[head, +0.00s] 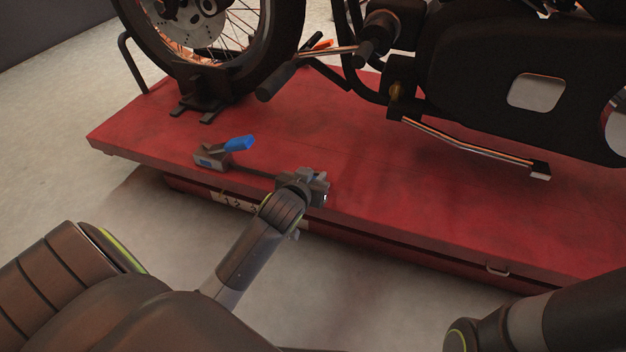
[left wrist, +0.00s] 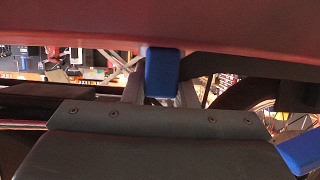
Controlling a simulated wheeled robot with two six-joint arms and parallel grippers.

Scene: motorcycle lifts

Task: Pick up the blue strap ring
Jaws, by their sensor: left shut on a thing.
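In the left wrist view, a small blue piece, which I take for the blue strap ring (left wrist: 162,72), sits between the two grey fingers of my left gripper (left wrist: 160,92). The gripper is shut on it. In the head view, my left gripper (head: 312,187) is at the near edge of the red lift deck (head: 390,205), and its own body hides the ring. Only a dark link of my right arm shows at the lower right; its gripper is out of view.
A grey clamp (head: 213,160) with a blue lever (head: 238,143) sits on the deck left of my left gripper, with a dark bar running between them. A motorcycle (head: 510,70) stands on the deck, its front wheel in a black chock (head: 200,95). The near deck at right is clear.

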